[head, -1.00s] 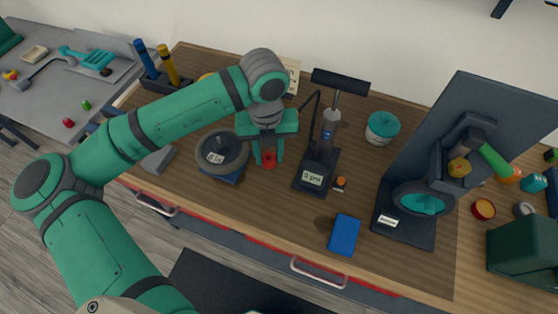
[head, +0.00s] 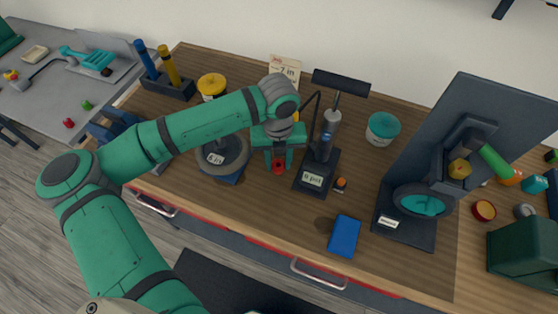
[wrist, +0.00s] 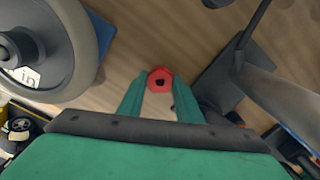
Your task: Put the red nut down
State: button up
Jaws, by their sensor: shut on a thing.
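The red nut (head: 279,168) is between the fingertips of my gripper (head: 278,163), over the wooden bench top between the wheel and the dark stand. In the wrist view the red nut (wrist: 160,80) shows its dark hole, with the two green fingers of my gripper (wrist: 159,92) closed on its sides. I cannot tell whether the nut touches the bench top or hangs just above it.
A wheel (head: 222,153) on a blue block is close to the left. A dark stand (head: 317,172) with a display is close to the right. A blue box (head: 344,236) lies nearer the front edge. The bench (head: 270,215) in front of my gripper is clear.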

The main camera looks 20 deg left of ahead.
jog(key=o, duration=1)
jog(key=shift+d+f, duration=0.1)
jog(key=shift+d, duration=0.05)
jog(key=shift+s+a, duration=0.25)
jog(key=shift+a, duration=0.1)
jog(key=r, duration=1.2)
jog(key=shift+w+d+r, duration=0.15)
jog(key=shift+d, duration=0.15)
jog(key=shift+a, duration=0.2)
jog(key=shift+d, duration=0.15)
